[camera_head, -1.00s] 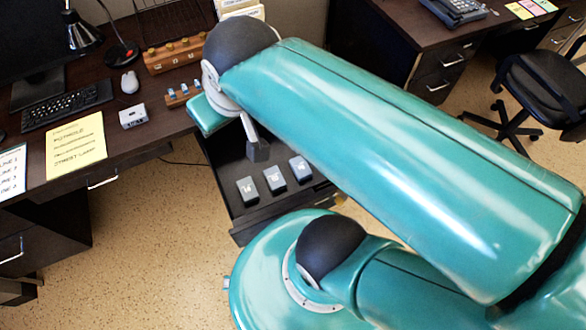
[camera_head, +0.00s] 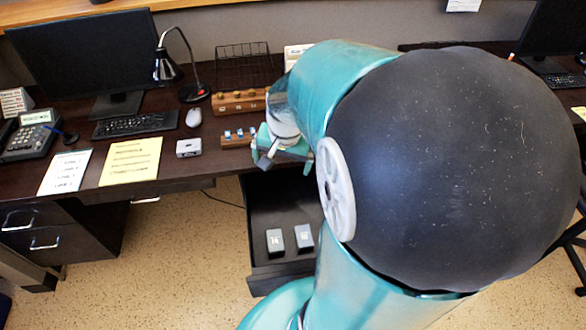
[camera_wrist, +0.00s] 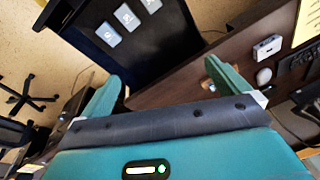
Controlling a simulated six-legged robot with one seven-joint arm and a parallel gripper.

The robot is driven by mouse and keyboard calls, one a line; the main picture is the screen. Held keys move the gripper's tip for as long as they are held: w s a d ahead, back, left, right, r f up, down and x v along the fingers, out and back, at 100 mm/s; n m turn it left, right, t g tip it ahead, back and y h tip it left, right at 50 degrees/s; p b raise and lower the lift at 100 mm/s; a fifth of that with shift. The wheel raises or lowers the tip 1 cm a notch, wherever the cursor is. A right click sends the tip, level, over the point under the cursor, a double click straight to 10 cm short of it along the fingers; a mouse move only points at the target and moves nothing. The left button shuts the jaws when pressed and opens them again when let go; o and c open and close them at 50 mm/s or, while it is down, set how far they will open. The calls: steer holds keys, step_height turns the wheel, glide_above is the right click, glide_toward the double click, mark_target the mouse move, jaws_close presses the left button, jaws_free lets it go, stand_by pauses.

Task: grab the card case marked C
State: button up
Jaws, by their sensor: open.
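Three grey card cases with pale labels lie in a row in an open dark drawer. In the wrist view, the nearest case (camera_wrist: 109,34) has a mark that looks like C, though it is blurred. Beyond it are the middle case (camera_wrist: 127,17) and the far case (camera_wrist: 151,5). The head view shows two cases, a left one (camera_head: 274,242) and a right one (camera_head: 304,237); my arm hides the third. My gripper (camera_wrist: 165,85) is open and empty, its fingers apart from the cases. In the head view, my gripper (camera_head: 285,160) is beside the desk edge, near the drawer's back.
The drawer (camera_head: 262,272) is pulled out from under the desk (camera_head: 85,165). On the desk are a small white box (camera_head: 189,148), a mouse (camera_head: 194,117), a wooden rack (camera_head: 236,141) close to my gripper, and a lamp (camera_head: 168,68). Open floor lies left of the drawer.

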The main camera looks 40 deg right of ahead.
steer(key=s+d+f+m+y, duration=0.1)
steer(key=s+d+f+m, duration=0.4)
steer(key=f, duration=0.3)
steer(key=s+d+f+m+y, duration=0.1)
steer(key=s+d+f+m, duration=0.1)
steer(key=d+f+m, duration=0.5)
steer(key=s+d+f+m+y, duration=0.15)
steer(key=s+d+f, duration=0.3)
steer(key=f, duration=0.55)
steer(key=shift+g, duration=0.3)
steer(key=x, duration=0.8)
steer(key=shift+w+d, duration=0.25)
steer(key=shift+w, duration=0.05)
steer(key=shift+d+x, duration=0.2)
steer(key=shift+x, duration=2.6)
steer(key=shift+f, duration=0.1)
steer(key=c, duration=1)
